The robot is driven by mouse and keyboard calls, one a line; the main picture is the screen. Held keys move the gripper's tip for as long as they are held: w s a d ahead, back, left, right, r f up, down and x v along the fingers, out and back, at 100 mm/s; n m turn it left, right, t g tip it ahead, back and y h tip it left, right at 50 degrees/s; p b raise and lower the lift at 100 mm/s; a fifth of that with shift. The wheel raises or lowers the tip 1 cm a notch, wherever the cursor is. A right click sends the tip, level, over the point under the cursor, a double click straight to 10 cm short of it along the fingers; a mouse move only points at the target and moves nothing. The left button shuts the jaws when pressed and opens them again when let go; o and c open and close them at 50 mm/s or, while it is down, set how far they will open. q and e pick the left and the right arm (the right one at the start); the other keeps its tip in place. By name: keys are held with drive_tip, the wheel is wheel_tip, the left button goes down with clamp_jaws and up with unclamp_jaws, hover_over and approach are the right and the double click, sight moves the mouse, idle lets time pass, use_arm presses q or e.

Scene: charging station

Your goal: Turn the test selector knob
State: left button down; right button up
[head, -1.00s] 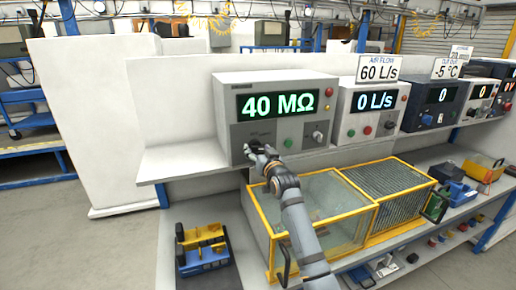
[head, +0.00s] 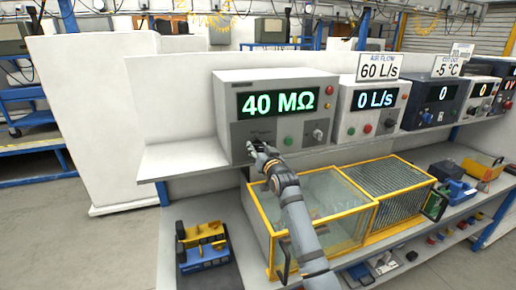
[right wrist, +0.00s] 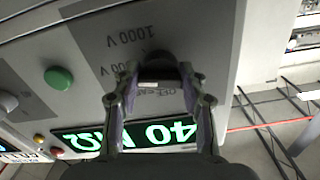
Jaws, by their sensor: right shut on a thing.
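The tester (head: 230,100) is a grey box on the white shelf, and its green display reads 40 MΩ. In the right wrist view the black selector knob (right wrist: 157,66) is on its front panel, with the labels 1000 V and OFF beside it. Another voltage label there is partly hidden. My right gripper (right wrist: 158,78) has one finger on each side of the knob and is shut on it. In the head view my right gripper (head: 257,151) covers the knob at the panel's lower left. The knob's exact pointer direction is hard to tell. My left gripper is out of view.
A green button (head: 288,141) and a grey knob (head: 318,135) are right of my gripper on the same panel. A yellow-framed clear case (head: 335,200) stands below the shelf, under my right arm. More instruments (head: 373,112) stand to the right.

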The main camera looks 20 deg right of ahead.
drive_tip(key=m+p, duration=0.3)
drive_tip(key=m, duration=0.1)
drive_tip(key=shift+r+m, duration=0.15)
drive_tip(key=shift+m, duration=0.25)
drive_tip(key=shift+a+m+p, duration=0.1)
drive_tip(key=shift+m+p, duration=1.25)
drive_tip(key=shift+m, duration=0.85)
drive_tip(key=o, duration=1.2)
drive_tip(key=shift+c, duration=0.2)
drive_tip(key=s, duration=1.2)
drive_tip(key=shift+d, duration=0.2)
